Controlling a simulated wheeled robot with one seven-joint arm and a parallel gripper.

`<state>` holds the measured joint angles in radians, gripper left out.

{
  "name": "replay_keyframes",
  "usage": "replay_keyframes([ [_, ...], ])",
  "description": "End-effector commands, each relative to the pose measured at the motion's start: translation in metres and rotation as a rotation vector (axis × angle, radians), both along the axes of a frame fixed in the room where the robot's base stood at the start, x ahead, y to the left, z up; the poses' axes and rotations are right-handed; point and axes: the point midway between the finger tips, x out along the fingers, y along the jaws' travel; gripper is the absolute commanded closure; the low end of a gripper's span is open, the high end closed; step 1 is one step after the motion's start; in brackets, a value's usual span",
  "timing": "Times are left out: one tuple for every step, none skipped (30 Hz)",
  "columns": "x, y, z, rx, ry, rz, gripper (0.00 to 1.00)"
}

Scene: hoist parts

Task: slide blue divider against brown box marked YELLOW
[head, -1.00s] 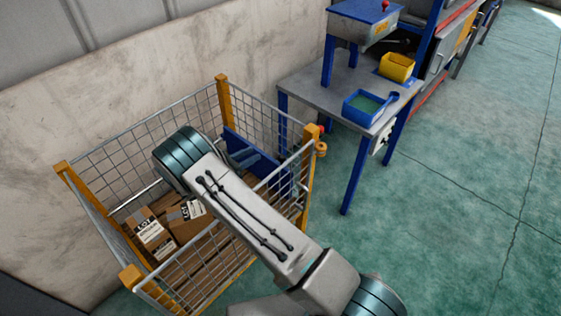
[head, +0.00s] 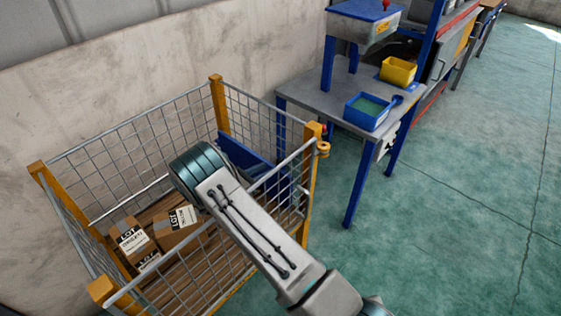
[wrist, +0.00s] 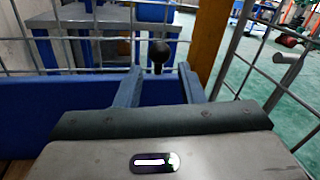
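The blue divider (head: 250,158) is an upright panel at the right end of the mesh cage in the head view, partly hidden by my arm. In the wrist view the blue divider (wrist: 75,108) spans the left and middle, just ahead of my gripper (wrist: 160,88). The gripper's two blue-grey fingers are apart, with a black ball knob (wrist: 158,52) seen between them; I cannot tell if they touch anything. Two brown boxes with white LOT labels, a left box (head: 122,226) and a right box (head: 170,236), lie in the cage. The lower label words are unreadable. My arm hides the gripper in the head view.
The cage has wire mesh walls and orange posts (head: 219,105); its slatted wooden floor (head: 190,270) is bare in front of the boxes. A blue-legged table (head: 310,90) with a blue bin (head: 366,110) and a yellow bin (head: 398,70) stands to the right, outside the cage.

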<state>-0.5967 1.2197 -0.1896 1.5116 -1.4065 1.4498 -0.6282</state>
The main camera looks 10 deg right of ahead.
Motion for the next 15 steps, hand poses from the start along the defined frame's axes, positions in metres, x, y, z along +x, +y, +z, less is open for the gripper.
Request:
replay_keyframes([
  [0.005,-0.012,0.001,0.0,0.0,-0.003,0.65],
  [0.007,-0.018,0.001,0.0,0.0,-0.003,0.65],
  [0.011,-0.026,0.001,0.0,0.001,-0.003,0.65],
  [0.013,-0.031,0.001,-0.001,0.0,-0.003,0.65],
  [0.016,-0.036,0.001,0.0,0.0,-0.003,0.65],
  [0.019,-0.042,0.001,0.0,0.0,-0.003,0.65],
  [0.021,-0.046,0.001,0.0,0.001,-0.002,0.65],
  [0.022,-0.05,0.001,0.0,0.0,-0.002,0.65],
  [0.025,-0.055,0.001,0.001,0.0,-0.002,0.65],
  [0.026,-0.058,0.001,0.0,0.0,-0.002,0.65],
  [0.028,-0.061,0.001,0.0,0.0,-0.001,0.65],
  [0.029,-0.063,0.001,0.0,0.0,0.0,0.65],
  [0.03,-0.065,0.0,0.0,0.0,0.0,0.65],
  [0.031,-0.067,0.0,0.0,0.0,0.0,0.65],
  [0.031,-0.068,0.0,0.001,0.0,0.0,0.65],
])
